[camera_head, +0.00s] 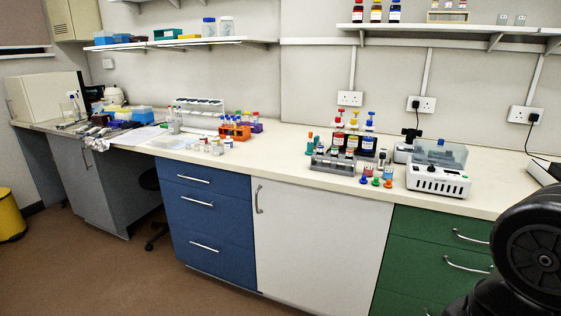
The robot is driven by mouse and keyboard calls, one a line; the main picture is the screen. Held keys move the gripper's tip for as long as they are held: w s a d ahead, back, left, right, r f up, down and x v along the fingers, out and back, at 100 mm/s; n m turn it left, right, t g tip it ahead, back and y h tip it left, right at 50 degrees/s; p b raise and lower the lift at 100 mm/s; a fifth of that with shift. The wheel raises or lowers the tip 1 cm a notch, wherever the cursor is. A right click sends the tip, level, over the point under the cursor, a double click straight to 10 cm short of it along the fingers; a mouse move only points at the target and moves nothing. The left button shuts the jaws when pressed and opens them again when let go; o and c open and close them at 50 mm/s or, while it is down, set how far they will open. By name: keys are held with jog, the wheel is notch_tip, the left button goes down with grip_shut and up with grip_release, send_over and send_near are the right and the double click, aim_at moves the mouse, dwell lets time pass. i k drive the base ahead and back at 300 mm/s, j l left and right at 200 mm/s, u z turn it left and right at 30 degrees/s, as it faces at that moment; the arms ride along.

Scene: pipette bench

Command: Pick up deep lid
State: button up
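A clear, box-like cover (430,154) with a blue knob sits over the back of a white bench device (438,180) on the right part of the bench. It may be the deep lid, but I cannot tell for certain at this size. My gripper is not in view. Only a black rounded part of my arm shows at the lower right, in front of the bench and apart from the cover.
The pale worktop (290,170) is clear in its middle. Left of the device stand a metal rack (335,166), bottles with red, yellow and blue tops (353,143) and small coloured pieces (376,182). An orange rack (236,132) and small jars stand further left.

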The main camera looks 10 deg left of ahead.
aim_at(162, 141)
jog(key=i+j+u, duration=0.6)
jog(key=u, duration=0.2)
jog(key=i+j+u, duration=0.15)
jog(key=i+u, duration=1)
jog(key=i, duration=0.95)
jog(key=i+z, duration=0.35)
jog(key=i+j+z, duration=0.15)
jog(key=i+z, duration=0.55)
jog(key=i+j+z, duration=0.3)
jog(key=k+l, duration=0.05)
jog(key=l, duration=0.05)
